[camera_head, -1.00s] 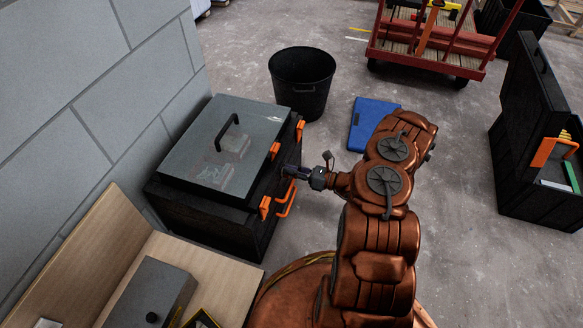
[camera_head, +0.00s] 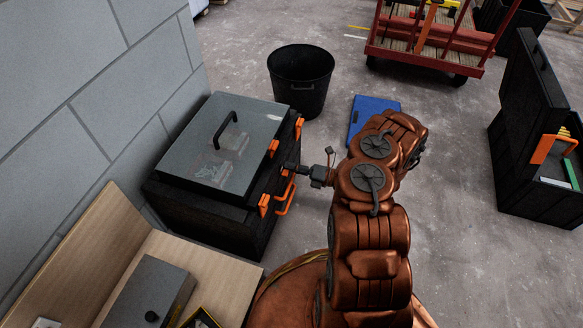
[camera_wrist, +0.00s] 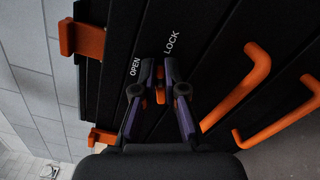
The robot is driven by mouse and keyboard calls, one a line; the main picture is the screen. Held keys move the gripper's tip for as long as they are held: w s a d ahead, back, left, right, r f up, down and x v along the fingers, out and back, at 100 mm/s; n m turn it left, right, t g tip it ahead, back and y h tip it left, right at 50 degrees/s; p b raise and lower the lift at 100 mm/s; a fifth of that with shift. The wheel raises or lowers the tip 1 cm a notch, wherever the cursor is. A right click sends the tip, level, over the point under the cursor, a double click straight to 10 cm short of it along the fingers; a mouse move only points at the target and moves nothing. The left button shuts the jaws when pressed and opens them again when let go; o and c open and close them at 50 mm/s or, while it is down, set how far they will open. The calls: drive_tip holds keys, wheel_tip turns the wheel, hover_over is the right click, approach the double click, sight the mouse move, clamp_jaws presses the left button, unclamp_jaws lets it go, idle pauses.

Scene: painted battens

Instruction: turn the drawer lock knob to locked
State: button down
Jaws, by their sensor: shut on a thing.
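The small orange lock knob (camera_wrist: 160,95) shows in the wrist view between my fingertips, on the dark front of the black drawer box (camera_head: 205,215). My gripper (camera_wrist: 160,84) is shut on it, one purple-and-black finger on each side. White lettering on the front reads OPEN (camera_wrist: 135,66) to the left of the fingertips and LOCK (camera_wrist: 172,43) above right. The fingers cover most of the knob, and I cannot tell exactly where it points. In the head view my gripper (camera_head: 296,168) reaches the box's right-hand side, and the knob is hidden there.
Orange handles (camera_wrist: 245,88) stick out close to the right of my gripper, and orange latches (camera_wrist: 84,39) to the left. A black bin (camera_head: 301,85) and a blue flat panel (camera_head: 362,118) are on the floor behind. A grey wall (camera_head: 90,90) borders the left.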

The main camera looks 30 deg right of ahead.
drive_tip(key=shift+w+d+f+m, duration=0.1)
drive_tip(key=shift+f+m, duration=0.1)
drive_tip(key=shift+m, duration=1)
drive_tip(key=shift+f+m, duration=0.15)
drive_tip(key=shift+m, duration=1.05)
drive_tip(key=c, duration=1.2)
unclamp_jaws()
drive_tip(key=shift+c, duration=0.2)
drive_tip(key=v, duration=1.2)
